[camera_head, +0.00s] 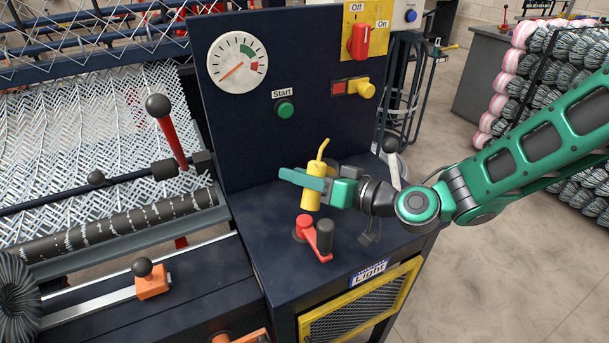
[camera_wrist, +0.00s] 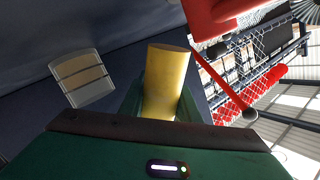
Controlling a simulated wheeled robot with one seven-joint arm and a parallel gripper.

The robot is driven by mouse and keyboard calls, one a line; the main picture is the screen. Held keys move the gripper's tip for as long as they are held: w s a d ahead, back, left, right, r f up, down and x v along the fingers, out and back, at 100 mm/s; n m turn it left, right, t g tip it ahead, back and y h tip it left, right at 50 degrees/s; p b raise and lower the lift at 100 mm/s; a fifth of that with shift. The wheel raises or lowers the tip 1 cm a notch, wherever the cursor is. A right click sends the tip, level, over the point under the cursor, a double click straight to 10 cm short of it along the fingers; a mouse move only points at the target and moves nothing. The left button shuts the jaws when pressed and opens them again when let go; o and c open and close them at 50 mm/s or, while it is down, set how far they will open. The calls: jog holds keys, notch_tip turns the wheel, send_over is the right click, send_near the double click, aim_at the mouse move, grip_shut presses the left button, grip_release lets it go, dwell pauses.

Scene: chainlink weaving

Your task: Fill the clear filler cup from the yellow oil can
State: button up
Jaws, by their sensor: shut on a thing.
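The yellow oil can (camera_head: 312,196) stands slightly tilted over the dark console, its thin spout (camera_head: 323,149) pointing up. My green gripper (camera_head: 307,182) is shut around its body. The can's plain yellow body also shows between the fingers in the wrist view (camera_wrist: 166,80). A pale, see-through vessel with level lines and a tan inside, apparently the clear filler cup (camera_wrist: 82,80), shows left of the can in the wrist view. In the head view the can and gripper mostly hide that spot. I cannot tell whether the can touches the console.
A red crank (camera_head: 318,238) with a dark knob stands in front of the can. The upright panel behind carries a gauge (camera_head: 237,63), a green start button (camera_head: 285,109), and a red switch (camera_head: 358,41). A pale lever (camera_head: 393,172) stands at the right. The loom lies left.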

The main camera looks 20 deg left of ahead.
notch_tip(320, 180, up, 7)
dwell(0.9)
jog(key=n, duration=0.2)
jog(key=n+t+y, duration=0.1)
jog(key=n, duration=0.2)
jog(key=shift+n+y, duration=0.3)
dwell(0.3)
dwell(0.4)
